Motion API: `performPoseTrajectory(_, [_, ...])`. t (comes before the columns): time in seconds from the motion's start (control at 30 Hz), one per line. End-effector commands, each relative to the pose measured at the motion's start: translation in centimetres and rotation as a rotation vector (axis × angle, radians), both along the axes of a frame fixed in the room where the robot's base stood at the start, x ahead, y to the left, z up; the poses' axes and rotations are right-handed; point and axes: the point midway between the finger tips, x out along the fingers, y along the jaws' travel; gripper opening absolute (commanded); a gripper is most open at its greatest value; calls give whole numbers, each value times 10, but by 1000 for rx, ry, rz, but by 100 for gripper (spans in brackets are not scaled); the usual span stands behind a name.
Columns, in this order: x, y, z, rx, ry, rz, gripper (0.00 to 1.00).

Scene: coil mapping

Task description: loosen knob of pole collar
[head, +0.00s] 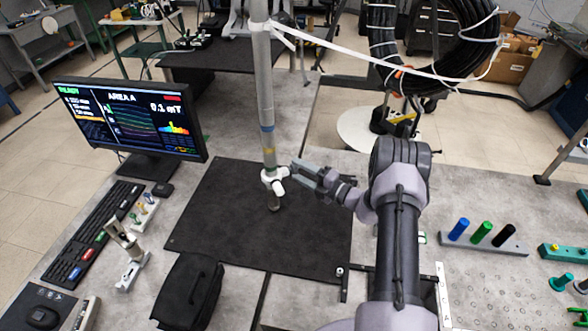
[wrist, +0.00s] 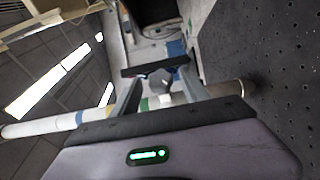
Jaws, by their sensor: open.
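The grey pole (head: 264,85) stands upright over the black mat, with coloured bands partway up. The white pole collar (head: 270,176) sits low on the pole, with white stubs sticking out. My gripper (head: 297,172) is just to the right of the collar, pointing left at it. In the wrist view the pole (wrist: 50,126) runs across the picture beyond my gripper. A grey knob-like part (wrist: 160,79) shows between my two spread fingers. The fingers are open; I cannot tell whether they touch it.
A monitor (head: 130,117) and keyboard (head: 92,232) stand at the left. A black bag (head: 188,292) lies in front. A rack of coloured pegs (head: 484,237) is at the right. A large black cable coil (head: 450,75) hangs behind, with a white line running to the pole.

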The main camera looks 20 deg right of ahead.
Motion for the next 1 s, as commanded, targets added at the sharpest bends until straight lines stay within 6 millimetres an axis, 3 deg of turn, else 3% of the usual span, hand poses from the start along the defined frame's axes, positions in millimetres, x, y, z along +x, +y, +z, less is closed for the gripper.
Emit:
performPoseTrajectory(0.2, [20, 12, 0, 0, 0, 1, 53])
performPoseTrajectory(0.47, [21, 13, 0, 1, 1, 0, 53])
performPoseTrajectory(0.77, [21, 13, 0, -1, 1, 0, 0])
performPoseTrajectory(1.0, [21, 13, -3, -1, -18, 1, 0])
